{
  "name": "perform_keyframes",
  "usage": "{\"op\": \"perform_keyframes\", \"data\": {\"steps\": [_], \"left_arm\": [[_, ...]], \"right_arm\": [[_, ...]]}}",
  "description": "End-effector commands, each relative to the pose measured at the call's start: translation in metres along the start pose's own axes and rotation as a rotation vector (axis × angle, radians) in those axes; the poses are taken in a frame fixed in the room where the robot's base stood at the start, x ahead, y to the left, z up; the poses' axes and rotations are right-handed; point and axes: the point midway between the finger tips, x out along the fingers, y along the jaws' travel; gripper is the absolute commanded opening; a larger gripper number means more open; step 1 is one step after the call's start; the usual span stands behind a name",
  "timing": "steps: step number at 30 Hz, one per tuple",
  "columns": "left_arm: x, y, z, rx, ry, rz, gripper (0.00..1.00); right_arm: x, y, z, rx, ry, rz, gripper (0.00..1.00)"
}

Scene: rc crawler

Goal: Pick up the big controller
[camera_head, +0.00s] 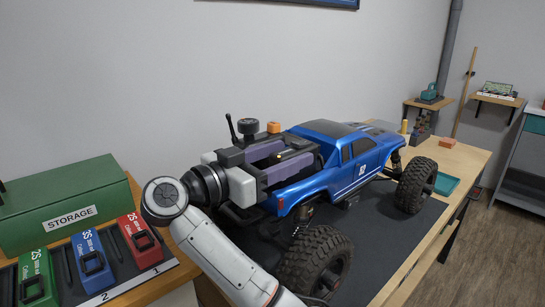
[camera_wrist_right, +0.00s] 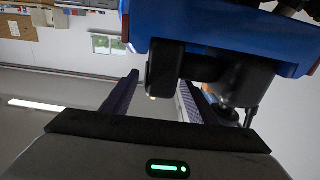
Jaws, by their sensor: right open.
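My right gripper (camera_head: 298,156) reaches in from the lower left in the head view, at the rear of the blue truck (camera_head: 345,160). Its two fingers are apart. Behind it, a black antenna (camera_head: 229,126), a dark round knob (camera_head: 248,126) and a small orange part (camera_head: 273,127) stick up; they look like the big controller's, mostly hidden by the gripper. In the right wrist view, which is upside down, a black block (camera_wrist_right: 165,70) shows between the open fingers (camera_wrist_right: 158,88), below a blue body (camera_wrist_right: 215,42). I cannot tell whether the fingers touch it. My left gripper is out of view.
The truck stands on a dark mat (camera_head: 385,240) on a wooden bench. A green storage box (camera_head: 60,205) and red, blue and green battery packs (camera_head: 92,262) are at the left. A teal tray (camera_head: 445,184) lies near the bench's right edge. The wall is close behind.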

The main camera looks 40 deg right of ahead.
Motion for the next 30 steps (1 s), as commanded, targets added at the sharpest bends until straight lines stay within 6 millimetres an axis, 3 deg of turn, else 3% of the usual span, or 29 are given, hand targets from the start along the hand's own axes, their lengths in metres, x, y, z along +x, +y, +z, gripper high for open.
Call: {"op": "perform_keyframes", "data": {"steps": [8, 18, 26, 30], "left_arm": [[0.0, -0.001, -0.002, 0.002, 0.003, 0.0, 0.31], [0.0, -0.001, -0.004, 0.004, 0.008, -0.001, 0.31], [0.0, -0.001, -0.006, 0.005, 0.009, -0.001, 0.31], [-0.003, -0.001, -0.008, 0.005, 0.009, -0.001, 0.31]], "right_arm": [[0.004, 0.0, 0.0, 0.0, -0.001, -0.001, 0.53], [0.004, 0.0, 0.0, 0.0, 0.0, -0.001, 0.0], [0.004, 0.0, -0.004, 0.004, 0.001, -0.001, 0.0], [0.004, 0.0, -0.023, 0.007, 0.0, -0.001, 0.0]]}}
